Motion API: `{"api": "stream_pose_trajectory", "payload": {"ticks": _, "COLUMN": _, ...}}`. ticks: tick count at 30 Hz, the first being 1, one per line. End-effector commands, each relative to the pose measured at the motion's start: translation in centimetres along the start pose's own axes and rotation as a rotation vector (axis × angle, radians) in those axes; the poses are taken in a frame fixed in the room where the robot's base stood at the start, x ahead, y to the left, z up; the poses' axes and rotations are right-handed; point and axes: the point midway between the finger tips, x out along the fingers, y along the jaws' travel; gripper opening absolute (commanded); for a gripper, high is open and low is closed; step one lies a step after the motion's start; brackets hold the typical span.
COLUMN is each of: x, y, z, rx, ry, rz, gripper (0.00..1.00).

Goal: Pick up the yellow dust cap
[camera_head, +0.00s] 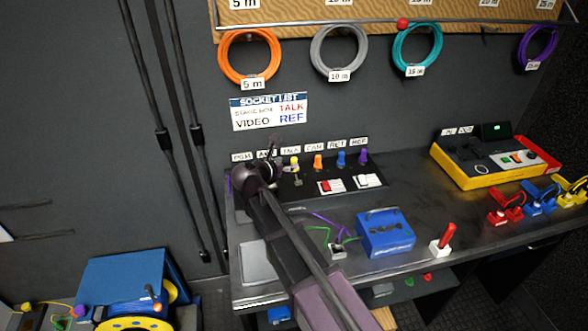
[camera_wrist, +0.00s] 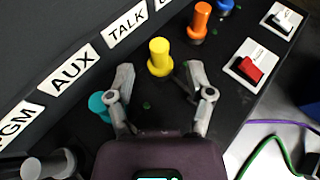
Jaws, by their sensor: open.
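The yellow dust cap (camera_wrist: 159,56) stands upright on the black panel, close to the TALK label (camera_wrist: 127,36). It lies just ahead of my open, empty gripper (camera_wrist: 160,78), roughly centred between the two fingertips, with one finger to each side. I cannot tell whether either finger touches it. In the head view the yellow dust cap (camera_head: 295,162) shows just right of my gripper (camera_head: 275,150), in the row of caps under the labels.
A teal cap (camera_wrist: 98,106) is partly hidden by my left finger. An orange cap (camera_wrist: 199,22) and a blue cap (camera_wrist: 226,5) stand to the right. A red rocker switch (camera_wrist: 249,68) is further right. A purple cap (camera_head: 363,157) ends the row.

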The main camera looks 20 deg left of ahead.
Motion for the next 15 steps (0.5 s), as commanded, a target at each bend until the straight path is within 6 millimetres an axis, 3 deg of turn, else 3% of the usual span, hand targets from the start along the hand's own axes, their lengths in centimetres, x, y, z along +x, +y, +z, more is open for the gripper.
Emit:
{"api": "stream_pose_trajectory", "payload": {"ticks": 8, "x": 0.7, "y": 0.1, "z": -0.2, "rx": 0.000, "ry": 0.000, "rz": -0.001, "gripper": 0.68}}
{"api": "stream_pose_trajectory", "payload": {"ticks": 15, "x": 3.3, "y": 0.1, "z": -0.8, "rx": 0.000, "ry": 0.000, "rz": -0.002, "gripper": 0.68}}
